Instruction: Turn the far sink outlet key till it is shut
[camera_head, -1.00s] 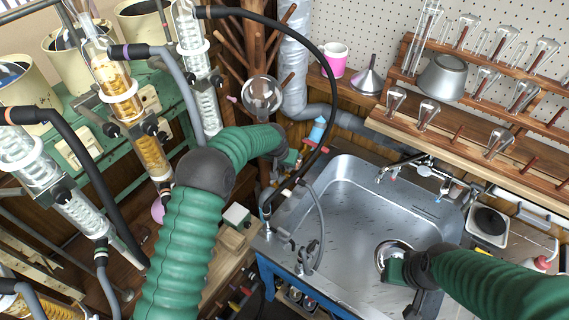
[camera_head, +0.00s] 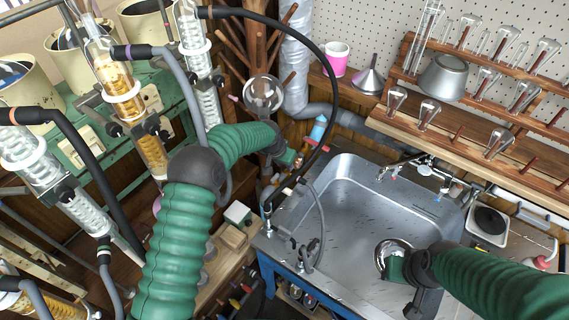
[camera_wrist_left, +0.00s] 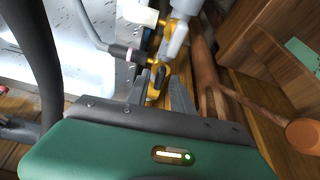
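The left gripper (camera_wrist_left: 160,92) points at brass outlet fittings. Its two grey fingers stand apart, with a brass fitting (camera_wrist_left: 155,88) and a dark key-like part (camera_wrist_left: 160,75) showing between their tips. I cannot tell whether the fingers touch them. In the head view, my left gripper (camera_head: 296,160) is at the sink's back left corner, and its tips and the key are too small to make out. My right gripper (camera_head: 400,284) is over the sink (camera_head: 345,215) near the drain, and its fingers are not clear.
A black hose (camera_head: 315,55) arches over the left gripper. A grey hose (camera_head: 320,225) hangs at the sink's left edge.

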